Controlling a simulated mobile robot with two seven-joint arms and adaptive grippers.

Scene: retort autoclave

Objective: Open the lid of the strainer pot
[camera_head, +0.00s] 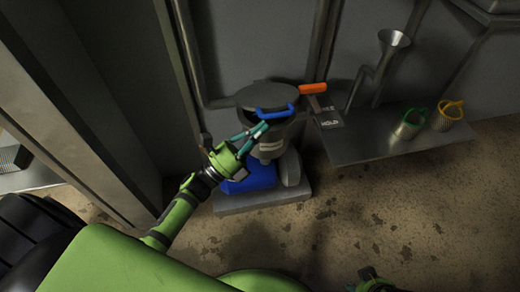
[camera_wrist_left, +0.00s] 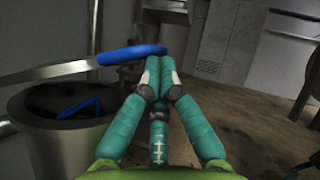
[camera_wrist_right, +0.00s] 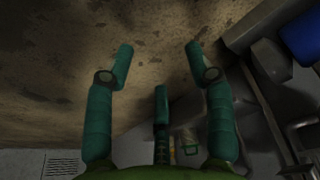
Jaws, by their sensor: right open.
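The strainer pot (camera_head: 268,138) stands by the back wall, with its dark round lid (camera_head: 255,94) and blue lid handle (camera_head: 275,111). In the left wrist view, the lid (camera_wrist_left: 50,74) is raised above the pot (camera_wrist_left: 65,145), leaving a gap. A blue piece (camera_wrist_left: 80,108) shows inside the dark pot. My left gripper (camera_head: 264,128) has its fingertips together at the lid handle (camera_wrist_left: 130,54) and appears shut on it. My right gripper (camera_wrist_right: 160,52) is open and empty above the floor, apart from the pot; part of it shows at the head view's bottom edge.
An orange handle (camera_head: 313,88) and a HOLD plate (camera_head: 330,123) are right of the pot. A metal shelf (camera_head: 350,149) carries a funnel-topped pipe (camera_head: 393,40), a green-handled basket (camera_head: 408,128) and a yellow basket (camera_head: 446,118). The floor (camera_head: 430,205) in front is clear.

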